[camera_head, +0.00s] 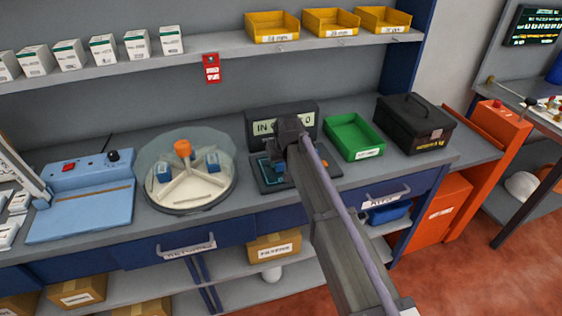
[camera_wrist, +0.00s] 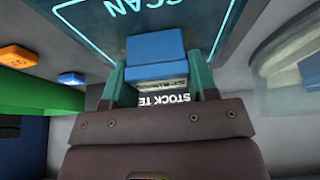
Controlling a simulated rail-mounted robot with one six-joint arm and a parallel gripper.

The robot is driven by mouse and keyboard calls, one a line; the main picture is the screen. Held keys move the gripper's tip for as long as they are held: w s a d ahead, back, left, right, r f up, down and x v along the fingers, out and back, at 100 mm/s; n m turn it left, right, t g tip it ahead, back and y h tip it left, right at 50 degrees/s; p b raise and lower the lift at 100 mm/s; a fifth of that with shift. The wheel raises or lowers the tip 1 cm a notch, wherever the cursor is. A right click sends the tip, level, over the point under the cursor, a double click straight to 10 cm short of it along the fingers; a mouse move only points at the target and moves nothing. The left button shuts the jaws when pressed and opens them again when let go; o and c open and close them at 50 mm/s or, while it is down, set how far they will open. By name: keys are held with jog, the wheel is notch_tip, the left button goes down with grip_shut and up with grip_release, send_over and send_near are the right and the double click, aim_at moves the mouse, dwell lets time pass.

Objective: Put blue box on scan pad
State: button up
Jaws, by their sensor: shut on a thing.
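My gripper (camera_head: 279,168) is over the scan pad at the middle of the counter. In the wrist view the teal fingers of my gripper (camera_wrist: 156,76) are shut on the sides of a blue box (camera_wrist: 155,46) with a white label. The scan pad (camera_head: 264,186) is a dark plate with a glowing cyan outline. It also shows in the wrist view (camera_wrist: 88,14), behind the box, with the word SCAN. The box is over the pad; whether it touches the pad I cannot tell. My arm hides part of the pad in the head view.
A display (camera_head: 263,127) stands behind the pad, partly covered. A round clear-covered dispenser (camera_head: 185,203) with blue boxes inside is to the left. A green tray (camera_head: 353,138) and a black case (camera_head: 413,124) are to the right. A shelf (camera_head: 222,62) runs above.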

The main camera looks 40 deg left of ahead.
jog(key=o, duration=1)
jog(key=shift+f, duration=0.1)
jog(key=shift+r+p, duration=0.55)
jog(key=shift+p, duration=0.05)
jog(key=p+v, duration=1)
jog(key=v, duration=0.1)
jog(key=shift+s+r, duration=0.1)
jog(key=shift+s, duration=0.05)
